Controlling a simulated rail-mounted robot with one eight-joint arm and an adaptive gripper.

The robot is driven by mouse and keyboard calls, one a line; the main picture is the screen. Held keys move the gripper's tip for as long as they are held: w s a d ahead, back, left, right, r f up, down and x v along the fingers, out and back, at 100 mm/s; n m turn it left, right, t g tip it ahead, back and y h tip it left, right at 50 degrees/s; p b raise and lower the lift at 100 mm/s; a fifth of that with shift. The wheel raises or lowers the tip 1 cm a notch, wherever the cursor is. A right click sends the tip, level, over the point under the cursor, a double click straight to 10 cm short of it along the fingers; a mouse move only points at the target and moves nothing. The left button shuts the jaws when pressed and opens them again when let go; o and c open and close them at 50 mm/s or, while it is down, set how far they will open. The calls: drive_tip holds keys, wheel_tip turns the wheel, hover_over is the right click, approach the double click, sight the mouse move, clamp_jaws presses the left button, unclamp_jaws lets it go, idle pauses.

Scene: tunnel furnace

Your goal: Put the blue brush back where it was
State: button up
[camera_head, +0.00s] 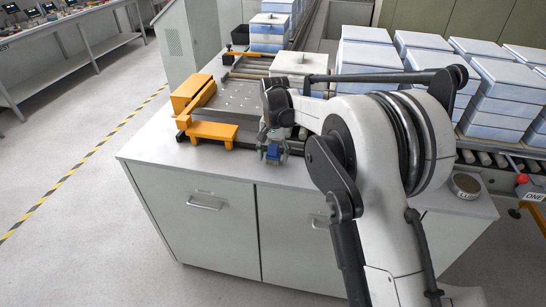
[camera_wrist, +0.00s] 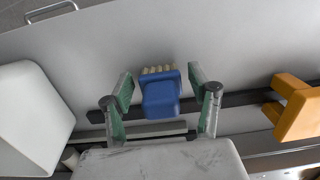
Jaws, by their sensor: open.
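The blue brush (camera_wrist: 161,98) with pale bristles is between the two green-grey fingers of my gripper (camera_wrist: 160,86) in the wrist view. Its bristles point toward the top of that picture. My gripper is open, and a narrow gap shows on each side of the brush. In the head view a small blue part of the brush (camera_head: 273,154) shows at my gripper (camera_head: 271,148), over the cabinet top near its front edge. I cannot tell whether the brush rests on the surface.
The grey cabinet top (camera_head: 160,148) is bare at the left. An orange bracket (camera_head: 213,131) stands left of my gripper and also shows in the wrist view (camera_wrist: 297,108). A white box (camera_wrist: 30,115) is on the other side. Stacked white-and-blue boxes (camera_head: 370,58) stand behind on rollers.

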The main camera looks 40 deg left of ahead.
sight(274, 145)
drive_tip(key=r, duration=1.1)
drive_tip(key=shift+w+r, duration=0.25)
drive_tip(key=shift+r, duration=0.05)
